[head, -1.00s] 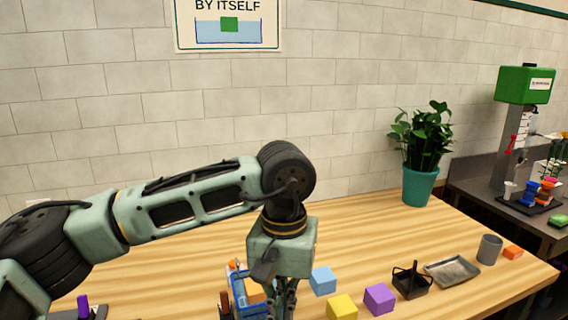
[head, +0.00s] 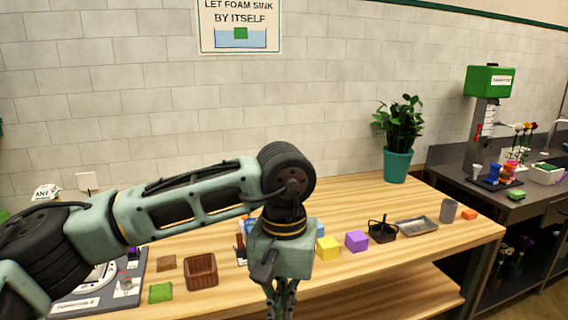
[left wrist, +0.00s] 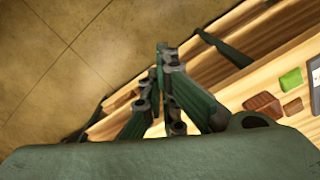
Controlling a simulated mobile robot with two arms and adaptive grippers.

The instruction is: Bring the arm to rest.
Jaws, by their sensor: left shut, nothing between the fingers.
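My left arm reaches in from the left in the head view, bent at the elbow, with the left gripper (head: 281,298) hanging down in front of the table's front edge. In the left wrist view the left gripper (left wrist: 161,52) has its fingertips together, with nothing between them. The floor (left wrist: 60,50) and the table edge show beyond the fingers. The fingertips are partly cut off at the bottom of the head view. My right gripper is in neither view.
The wooden table (head: 350,215) holds a brown basket (head: 201,271), green block (head: 160,292), yellow cube (head: 327,247), purple cube (head: 357,241), black caddy (head: 382,231), metal tray (head: 417,226) and grey cup (head: 449,210). A potted plant (head: 398,165) stands at the back.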

